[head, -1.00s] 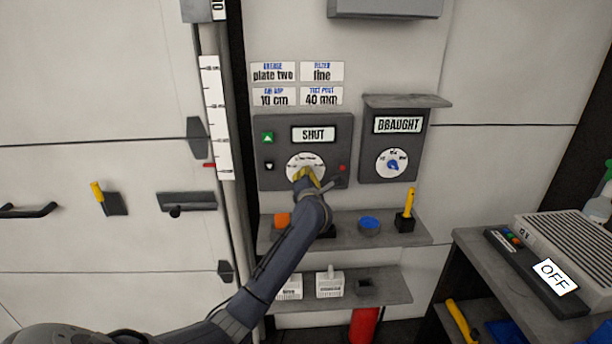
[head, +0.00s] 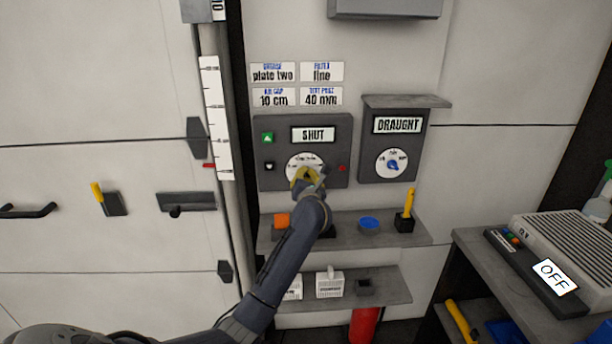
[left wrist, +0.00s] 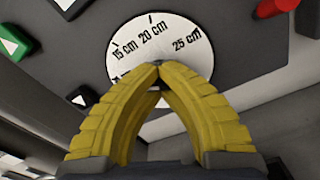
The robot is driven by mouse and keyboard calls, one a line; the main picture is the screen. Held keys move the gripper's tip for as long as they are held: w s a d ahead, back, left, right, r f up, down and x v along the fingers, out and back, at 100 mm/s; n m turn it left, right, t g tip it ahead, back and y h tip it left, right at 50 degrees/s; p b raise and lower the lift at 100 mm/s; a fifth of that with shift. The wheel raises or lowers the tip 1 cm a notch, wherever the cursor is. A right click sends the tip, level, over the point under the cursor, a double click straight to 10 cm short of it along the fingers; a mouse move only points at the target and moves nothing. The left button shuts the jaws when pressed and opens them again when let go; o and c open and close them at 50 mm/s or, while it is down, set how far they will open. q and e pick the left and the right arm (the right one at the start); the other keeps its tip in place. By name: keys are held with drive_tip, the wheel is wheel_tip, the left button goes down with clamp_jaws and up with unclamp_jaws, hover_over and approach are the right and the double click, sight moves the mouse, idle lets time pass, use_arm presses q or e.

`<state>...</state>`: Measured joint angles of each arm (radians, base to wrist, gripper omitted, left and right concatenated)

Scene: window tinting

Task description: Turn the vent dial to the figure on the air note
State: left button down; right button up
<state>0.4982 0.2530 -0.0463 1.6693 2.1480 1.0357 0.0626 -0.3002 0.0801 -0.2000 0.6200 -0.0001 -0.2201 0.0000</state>
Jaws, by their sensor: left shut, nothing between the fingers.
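The vent dial is a white round plate (head: 294,162) on a dark grey panel (head: 335,176) whose display reads SHUT (head: 314,134). In the left wrist view, the dial plate (left wrist: 180,25) shows marks 15 cm, 20 cm and 25 cm; its lower part and the pointer are hidden by my fingers. The air note (head: 273,97), headed AIR GAP, reads 10 cm. My left gripper (head: 306,176) has yellow fingers, tips together with nothing between them, right in front of the dial's middle. The left wrist view also shows the tips (left wrist: 158,68); contact with the dial cannot be told.
The panel has a green up button (head: 267,137), a down button (head: 269,166) and a red part (head: 342,168). A DRAUGHT box (head: 398,125) with a blue-knobbed dial is at right. Below, a shelf (head: 340,243) carries an orange block (head: 282,220) and other items.

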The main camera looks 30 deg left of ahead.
use_arm(q)
drive_tip(key=shift+f+n, duration=0.4)
drive_tip(key=c, duration=1.2)
unclamp_jaws()
drive_tip(key=shift+o, duration=0.9)
drive_tip(key=shift+s+a+r, duration=0.1)
drive_tip(key=shift+a+r, duration=0.05)
drive_tip(key=shift+a, duration=0.1)
drive_tip(key=shift+d+r, duration=0.1)
drive_tip(key=shift+d, duration=0.05)
drive_tip(key=shift+s+d, duration=0.35)
drive_tip(key=shift+d, duration=0.05)
drive_tip(key=v, duration=1.1)
drive_tip(key=shift+a, duration=0.1)
